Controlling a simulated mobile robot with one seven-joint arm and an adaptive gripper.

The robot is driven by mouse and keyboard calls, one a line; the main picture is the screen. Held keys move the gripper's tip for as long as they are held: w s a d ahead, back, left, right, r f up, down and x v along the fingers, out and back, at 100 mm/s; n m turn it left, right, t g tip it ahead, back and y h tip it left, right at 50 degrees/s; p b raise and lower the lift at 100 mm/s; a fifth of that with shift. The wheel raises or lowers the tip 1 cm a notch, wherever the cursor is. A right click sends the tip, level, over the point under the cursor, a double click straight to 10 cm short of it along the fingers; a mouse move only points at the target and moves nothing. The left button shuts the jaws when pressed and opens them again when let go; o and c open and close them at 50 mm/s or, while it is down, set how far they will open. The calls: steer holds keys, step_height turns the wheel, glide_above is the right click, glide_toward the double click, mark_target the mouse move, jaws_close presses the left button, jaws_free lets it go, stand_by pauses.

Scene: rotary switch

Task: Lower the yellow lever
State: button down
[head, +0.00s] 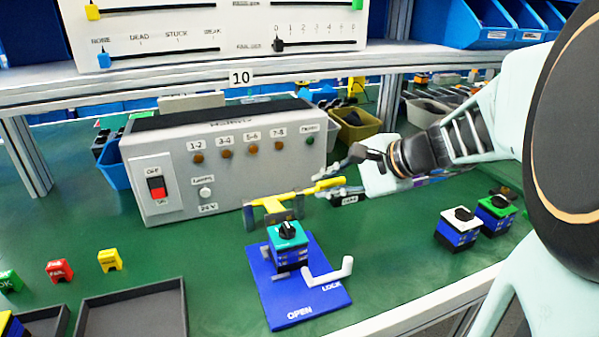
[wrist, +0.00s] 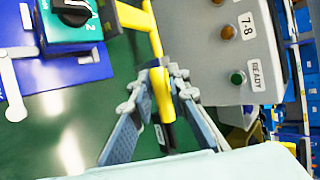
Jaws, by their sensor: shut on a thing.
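The yellow lever (head: 295,196) stands behind the blue base plate (head: 325,311) and its bar runs to the right, slightly upward in the head view. My gripper (head: 336,180) reaches in from the right and is shut on the right end of this bar. In the wrist view the two fingers of my gripper (wrist: 163,80) sit on either side of the yellow lever (wrist: 153,38). A rotary switch with a green top and black knob (head: 287,232) stands on the blue plate, in front of the lever. The exact finger contact is partly hidden.
A grey control box (head: 225,155) stands close behind the lever. A white handle (head: 330,272) sits on the blue plate near the "LOCK" mark. Two switch blocks (head: 458,228) (head: 496,214) stand at right. Dark trays (head: 135,312) lie front left. A shelf (head: 205,83) crosses above.

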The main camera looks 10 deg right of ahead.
steer(key=shift+s+d+f+b, duration=0.1)
steer(key=shift+s+f+b, duration=0.4)
steer(key=shift+f, duration=0.2)
steer(key=shift+s+d+f+b, duration=0.1)
steer(key=shift+s+f+b, duration=0.25)
steer(key=shift+f+b, duration=0.3)
steer(key=shift+f, duration=0.15)
steer(key=c, duration=1.8)
jaws_free()
